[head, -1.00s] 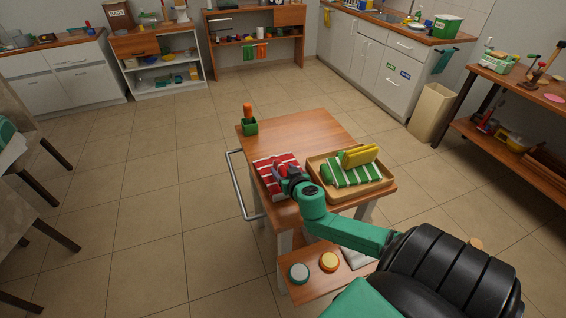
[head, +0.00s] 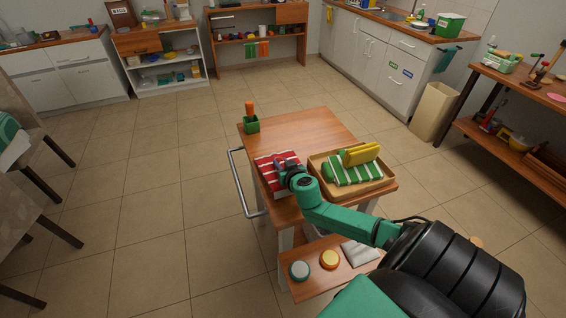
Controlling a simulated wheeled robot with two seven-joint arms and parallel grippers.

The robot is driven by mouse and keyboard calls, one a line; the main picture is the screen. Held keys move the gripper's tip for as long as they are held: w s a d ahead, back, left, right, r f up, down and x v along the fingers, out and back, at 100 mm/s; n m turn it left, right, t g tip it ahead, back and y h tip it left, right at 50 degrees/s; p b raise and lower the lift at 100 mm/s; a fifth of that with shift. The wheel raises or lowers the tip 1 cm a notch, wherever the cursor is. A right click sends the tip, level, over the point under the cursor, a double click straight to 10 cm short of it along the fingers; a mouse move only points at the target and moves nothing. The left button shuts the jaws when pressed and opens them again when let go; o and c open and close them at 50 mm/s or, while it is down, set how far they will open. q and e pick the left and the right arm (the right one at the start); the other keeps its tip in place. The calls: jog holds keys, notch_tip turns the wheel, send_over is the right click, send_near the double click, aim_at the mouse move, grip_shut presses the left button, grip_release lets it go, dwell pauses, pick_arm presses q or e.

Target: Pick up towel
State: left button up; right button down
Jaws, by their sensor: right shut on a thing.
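A red and white striped towel (head: 268,175) lies at the front left of the wooden cart top (head: 305,130). My right gripper (head: 283,166) reaches over the towel from the right and is shut on it. The fingertips and the pinched part of the cloth are small and partly hidden by the wrist. A green and white striped towel (head: 345,175) lies in a wooden tray (head: 378,186) just right of the gripper. My left gripper is not in view.
A yellow item (head: 361,154) lies on the green striped towel. A green holder (head: 252,124) with an orange thing stands at the cart's back left corner. A metal handle (head: 240,185) runs along the cart's left side.

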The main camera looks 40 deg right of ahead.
aim_at(282, 161)
notch_tip(282, 161, up, 9)
jog(key=p, duration=0.2)
jog(key=shift+p, duration=0.3)
notch_tip(282, 161, up, 11)
jog(key=shift+f, duration=0.2)
dwell(0.6)
